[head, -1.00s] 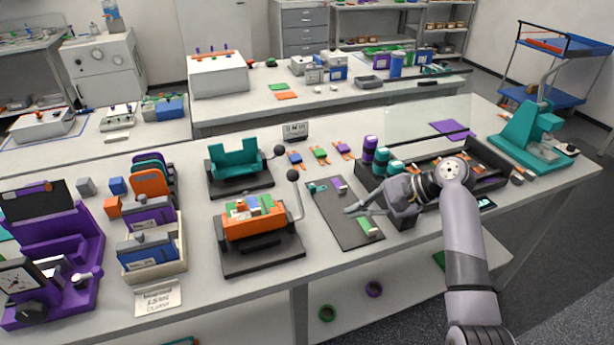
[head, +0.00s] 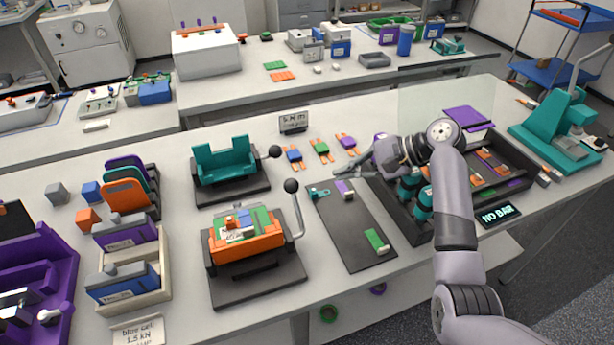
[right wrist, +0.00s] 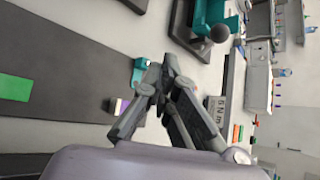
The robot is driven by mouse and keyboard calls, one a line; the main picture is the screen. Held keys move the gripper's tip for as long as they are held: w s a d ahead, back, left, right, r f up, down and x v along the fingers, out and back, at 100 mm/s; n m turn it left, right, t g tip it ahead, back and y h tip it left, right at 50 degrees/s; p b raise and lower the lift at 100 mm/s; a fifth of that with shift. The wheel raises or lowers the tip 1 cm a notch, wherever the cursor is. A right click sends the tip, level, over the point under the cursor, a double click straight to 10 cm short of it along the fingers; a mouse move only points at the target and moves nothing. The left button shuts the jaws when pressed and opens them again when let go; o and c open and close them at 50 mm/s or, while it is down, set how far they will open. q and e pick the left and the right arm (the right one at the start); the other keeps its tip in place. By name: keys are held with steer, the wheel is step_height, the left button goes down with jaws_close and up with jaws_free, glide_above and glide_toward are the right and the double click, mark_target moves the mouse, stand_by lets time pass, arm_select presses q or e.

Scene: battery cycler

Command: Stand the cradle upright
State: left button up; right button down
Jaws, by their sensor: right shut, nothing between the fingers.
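No piece is marked as the cradle, so I cannot tell which it is. A teal trough-shaped holder (head: 228,160) sits level on a black base with a ball-ended lever. An orange holder (head: 245,245) with coloured blocks in it sits on another black base in front. On a dark board (head: 352,232) lie a small teal bracket (head: 319,193), a purple-and-white piece (head: 345,190) and a green piece (head: 377,241). My right gripper (head: 345,172) is shut and empty above the board's far end; its fingertips (right wrist: 167,68) appear beside the teal bracket (right wrist: 140,70) in the right wrist view.
Right of the board is a dark tray (head: 462,205) with teal cylinders and coloured strips. Small coloured cells (head: 320,150) and a torque sign (head: 293,122) stand behind. A teal press (head: 560,130) is at far right. Bare table lies between the holders and the board.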

steer(key=p+x, duration=0.1)
steer(key=x, duration=0.8)
steer(key=shift+s+a, duration=0.15)
steer(key=shift+a, duration=0.15)
steer(key=shift+s+a+r+p, duration=0.2)
steer(key=shift+a+p, duration=0.1)
steer(key=shift+p, duration=0.35)
steer(key=shift+s+a+r+p, duration=0.25)
steer(key=shift+s+r+p, duration=0.35)
steer(key=shift+r, duration=0.1)
arm_select(q)
steer(key=r, duration=0.2)
steer(key=s+r, duration=0.1)
steer(key=shift+s+r, duration=0.15)
steer(key=shift+r, duration=0.25)
arm_select(e)
steer(key=shift+s+a+r, duration=0.15)
steer(key=shift+s+r, duration=0.15)
steer(key=shift+s, duration=0.2)
